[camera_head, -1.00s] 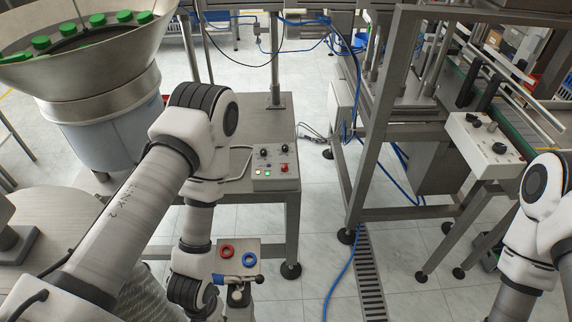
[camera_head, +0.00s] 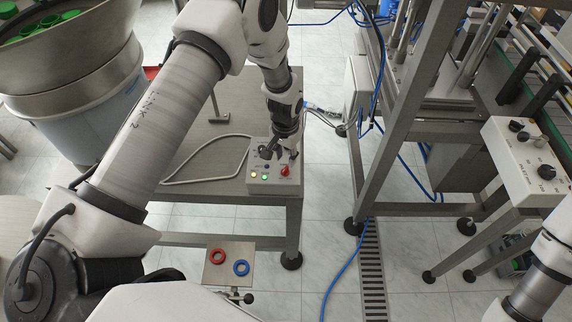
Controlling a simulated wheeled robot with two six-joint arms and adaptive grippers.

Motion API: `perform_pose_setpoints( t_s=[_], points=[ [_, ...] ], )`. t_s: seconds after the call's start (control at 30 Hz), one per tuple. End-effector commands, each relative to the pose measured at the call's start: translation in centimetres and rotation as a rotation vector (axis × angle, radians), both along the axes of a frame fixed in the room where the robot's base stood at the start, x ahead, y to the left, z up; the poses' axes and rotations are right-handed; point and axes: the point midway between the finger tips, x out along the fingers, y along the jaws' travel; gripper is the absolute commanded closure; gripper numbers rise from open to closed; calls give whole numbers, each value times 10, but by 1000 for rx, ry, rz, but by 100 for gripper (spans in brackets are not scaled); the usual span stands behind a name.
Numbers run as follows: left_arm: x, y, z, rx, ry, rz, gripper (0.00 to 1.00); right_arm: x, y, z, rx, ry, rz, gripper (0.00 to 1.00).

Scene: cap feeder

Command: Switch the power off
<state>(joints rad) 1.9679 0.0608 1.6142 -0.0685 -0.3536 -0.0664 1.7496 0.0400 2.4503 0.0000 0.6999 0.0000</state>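A small grey control box (camera_head: 275,186) sits on the front right corner of the steel table. On its top are a red knob (camera_head: 285,170), a lit yellowish lamp (camera_head: 253,177) and a lit green lamp (camera_head: 265,178). My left gripper (camera_head: 281,158) points down over the back of this box, just behind the red knob. Its dark fingers look spread apart, with nothing seen between them. They partly hide the black knobs at the back of the box; whether they touch the box is unclear. My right arm shows at the lower right, with its gripper out of view.
A second control box (camera_head: 520,160) with black knobs stands at the right by the conveyor. A bowl feeder (camera_head: 75,60) with green caps is at the upper left. A small plate with a red ring (camera_head: 217,256) and a blue ring (camera_head: 241,268) is in front.

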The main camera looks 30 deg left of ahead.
Motion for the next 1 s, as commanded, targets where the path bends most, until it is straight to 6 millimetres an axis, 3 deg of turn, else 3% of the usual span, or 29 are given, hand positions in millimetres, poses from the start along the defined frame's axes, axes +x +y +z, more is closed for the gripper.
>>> perform_pose_setpoints(
  t_s=[0.23,0.53,0.57,0.63,0.67,1.0],
  points=[
    [-1,0,-42,0,2,1,65,0,0,15,0,-1,0,60],
    [0,0,-51,0,0,1,65,0,0,15,0,-1,0,60],
    [0,0,-51,0,0,1,72,0,0,15,0,-1,0,60],
    [-1,0,-51,0,0,1,96,0,0,15,0,-1,0,60],
    [-1,0,-51,0,0,1,100,0,0,15,0,-1,0,60],
    [-1,0,-52,0,0,9,100,0,0,14,0,-1,0,60]
  ],
)
